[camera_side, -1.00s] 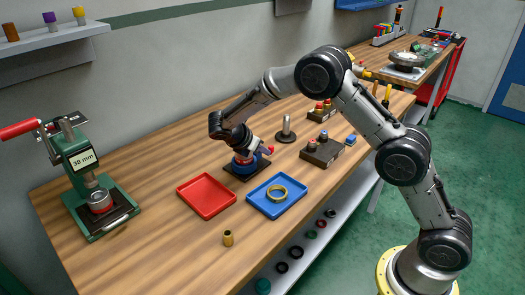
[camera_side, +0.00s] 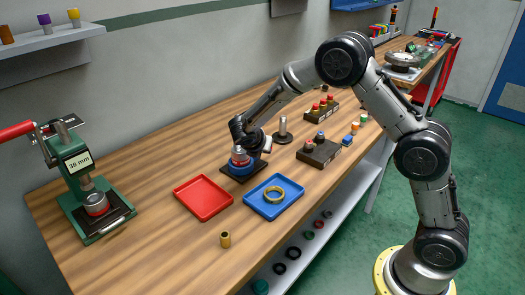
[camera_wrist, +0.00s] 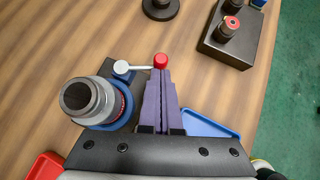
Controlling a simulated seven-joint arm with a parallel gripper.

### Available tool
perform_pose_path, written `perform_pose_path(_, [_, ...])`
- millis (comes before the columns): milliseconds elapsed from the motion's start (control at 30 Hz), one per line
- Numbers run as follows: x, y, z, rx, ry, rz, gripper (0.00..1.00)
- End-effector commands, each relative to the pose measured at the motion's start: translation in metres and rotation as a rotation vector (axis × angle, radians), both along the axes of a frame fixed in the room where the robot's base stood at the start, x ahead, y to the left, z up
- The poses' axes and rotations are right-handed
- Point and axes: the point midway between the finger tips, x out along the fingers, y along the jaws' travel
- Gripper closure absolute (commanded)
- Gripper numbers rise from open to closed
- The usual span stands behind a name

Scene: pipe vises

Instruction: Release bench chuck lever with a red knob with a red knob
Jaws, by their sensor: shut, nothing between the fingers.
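The bench chuck (camera_side: 241,165) has a blue body on a dark square plate. In the wrist view the chuck (camera_wrist: 122,108) is left of my fingers, with a grey metal cylinder (camera_wrist: 88,98) standing in it. Its silver lever (camera_wrist: 138,68) points right across the view and ends in a red knob (camera_wrist: 160,60). My gripper (camera_wrist: 162,76) is shut and empty, its purple fingers together. The fingertips are right by the knob; I cannot tell whether they touch it. In the side view my gripper (camera_side: 257,152) is at the chuck's right side and hides the lever.
A red tray (camera_side: 204,210) and a blue tray (camera_side: 257,208) with a brass ring (camera_side: 274,193) lie in front of the chuck. A dark block (camera_side: 318,160) and a round-based post (camera_side: 283,130) stand to the right. A green press (camera_side: 85,185) stands far left.

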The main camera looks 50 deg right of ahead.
Motion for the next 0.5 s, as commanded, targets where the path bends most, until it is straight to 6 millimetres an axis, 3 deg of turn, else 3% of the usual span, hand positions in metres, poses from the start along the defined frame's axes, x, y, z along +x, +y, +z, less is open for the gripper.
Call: perform_pose_path(500, [0.002, -0.032, 0.0, 0.001, 0.0, 0.468, 1.0])
